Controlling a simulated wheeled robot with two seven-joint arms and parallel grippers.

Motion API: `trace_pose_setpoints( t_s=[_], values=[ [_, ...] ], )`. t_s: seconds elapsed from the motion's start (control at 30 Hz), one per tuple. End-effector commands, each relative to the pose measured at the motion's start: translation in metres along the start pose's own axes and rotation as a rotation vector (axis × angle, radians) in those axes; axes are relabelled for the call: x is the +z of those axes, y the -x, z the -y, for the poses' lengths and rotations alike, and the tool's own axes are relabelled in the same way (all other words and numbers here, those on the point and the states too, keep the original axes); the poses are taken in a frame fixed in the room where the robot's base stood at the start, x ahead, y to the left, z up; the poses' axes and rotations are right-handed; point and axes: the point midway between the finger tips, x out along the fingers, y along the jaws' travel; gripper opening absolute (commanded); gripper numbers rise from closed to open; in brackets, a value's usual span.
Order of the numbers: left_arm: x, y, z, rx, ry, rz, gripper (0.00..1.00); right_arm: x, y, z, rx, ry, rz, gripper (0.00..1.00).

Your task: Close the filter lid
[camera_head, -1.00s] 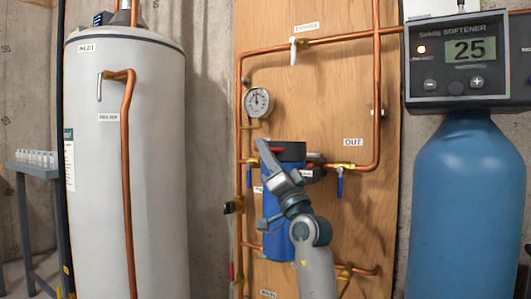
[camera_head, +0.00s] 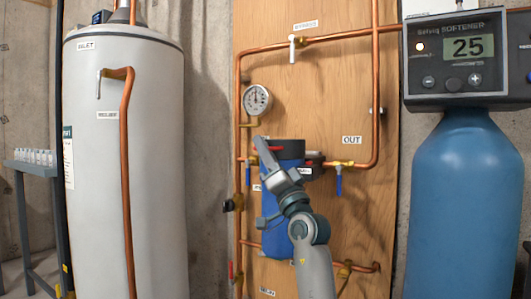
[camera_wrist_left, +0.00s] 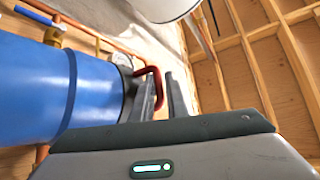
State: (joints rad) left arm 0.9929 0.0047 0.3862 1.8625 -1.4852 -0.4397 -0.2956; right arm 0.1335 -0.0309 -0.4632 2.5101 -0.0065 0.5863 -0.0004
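The blue filter housing (camera_head: 270,237) stands upright against the wooden board in the head view. Its dark top (camera_head: 285,143) shows behind my left gripper (camera_head: 262,150), with a bit of red at the fingers. In the left wrist view the blue housing (camera_wrist_left: 35,90) lies across the left side. A bent red handle (camera_wrist_left: 154,72) at its end reaches into the gap between my left fingers (camera_wrist_left: 162,98). The fingers are apart; I cannot tell whether they touch the handle. Whether the lid is fully seated is hidden. My right gripper is not in view.
Copper pipes (camera_head: 376,80), a pressure gauge (camera_head: 257,100) and blue valve levers (camera_head: 339,186) surround the housing. A grey tank (camera_head: 150,170) stands left, and a blue softener tank (camera_head: 465,200) right. Bare wall separates the grey tank from the board.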

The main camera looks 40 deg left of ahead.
Motion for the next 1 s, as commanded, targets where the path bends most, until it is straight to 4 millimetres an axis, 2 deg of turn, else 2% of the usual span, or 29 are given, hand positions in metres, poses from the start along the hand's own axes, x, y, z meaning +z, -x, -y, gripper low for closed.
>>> trace_pose_setpoints(
  t_s=[0.17,0.37,1.0],
  values=[
    [0.003,0.006,-0.004,0.007,-0.003,0.006,0.17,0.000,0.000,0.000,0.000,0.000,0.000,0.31],
    [0.002,0.026,-0.004,0.007,-0.003,0.003,0.17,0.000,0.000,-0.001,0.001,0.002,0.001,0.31],
    [0.000,0.146,0.001,0.000,-0.001,-0.002,0.17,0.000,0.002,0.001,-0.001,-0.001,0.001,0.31]
  ],
)
